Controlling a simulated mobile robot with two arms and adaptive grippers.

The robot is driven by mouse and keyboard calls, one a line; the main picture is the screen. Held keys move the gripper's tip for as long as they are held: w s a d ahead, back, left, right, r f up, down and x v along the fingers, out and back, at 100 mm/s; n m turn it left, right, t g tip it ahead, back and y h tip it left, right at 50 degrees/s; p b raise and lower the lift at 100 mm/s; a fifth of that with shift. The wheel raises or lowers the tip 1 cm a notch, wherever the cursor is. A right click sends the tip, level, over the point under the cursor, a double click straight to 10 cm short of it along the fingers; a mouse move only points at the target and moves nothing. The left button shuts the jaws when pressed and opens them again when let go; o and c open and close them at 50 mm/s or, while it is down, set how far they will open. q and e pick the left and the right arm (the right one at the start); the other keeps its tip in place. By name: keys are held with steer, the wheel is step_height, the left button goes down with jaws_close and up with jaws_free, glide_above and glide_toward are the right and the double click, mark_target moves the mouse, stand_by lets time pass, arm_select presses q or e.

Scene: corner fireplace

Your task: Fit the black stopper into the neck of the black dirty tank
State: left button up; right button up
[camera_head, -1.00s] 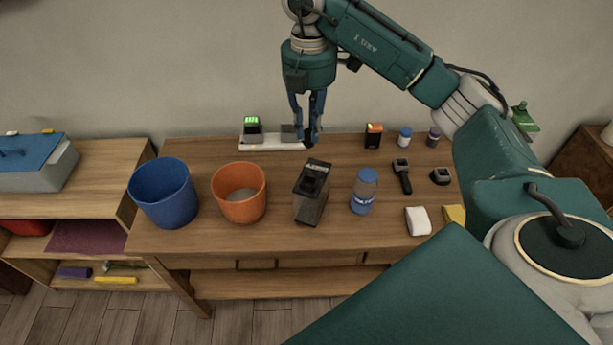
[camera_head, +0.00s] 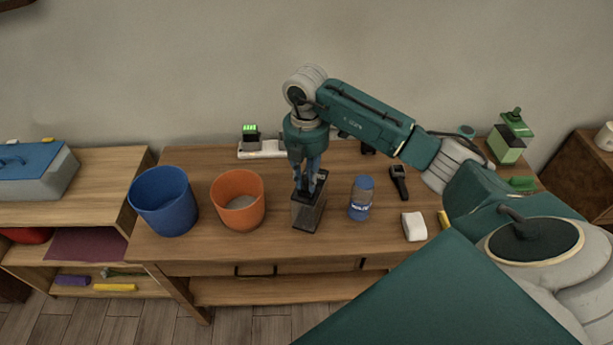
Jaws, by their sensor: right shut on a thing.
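The black dirty tank (camera_head: 307,216) stands upright on the wooden table, between the orange bucket and the blue-capped bottle. My right gripper (camera_head: 310,190) points down over the top of the tank, with its blue fingers shut at the neck. The black stopper is hard to make out; the fingers and the dark tank top hide it, so how deep it sits in the neck cannot be told. My left gripper is not in view.
A blue bucket (camera_head: 163,201) and an orange bucket (camera_head: 238,201) stand left of the tank. A blue-capped bottle (camera_head: 361,199) stands close on its right. A white block (camera_head: 414,227) and a black tool (camera_head: 399,183) lie farther right. A white strip (camera_head: 262,149) lies behind.

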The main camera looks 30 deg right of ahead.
mark_target(306, 181)
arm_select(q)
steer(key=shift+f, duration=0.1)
arm_select(e)
steer(key=o, duration=0.8)
steer(key=shift+f, duration=0.1)
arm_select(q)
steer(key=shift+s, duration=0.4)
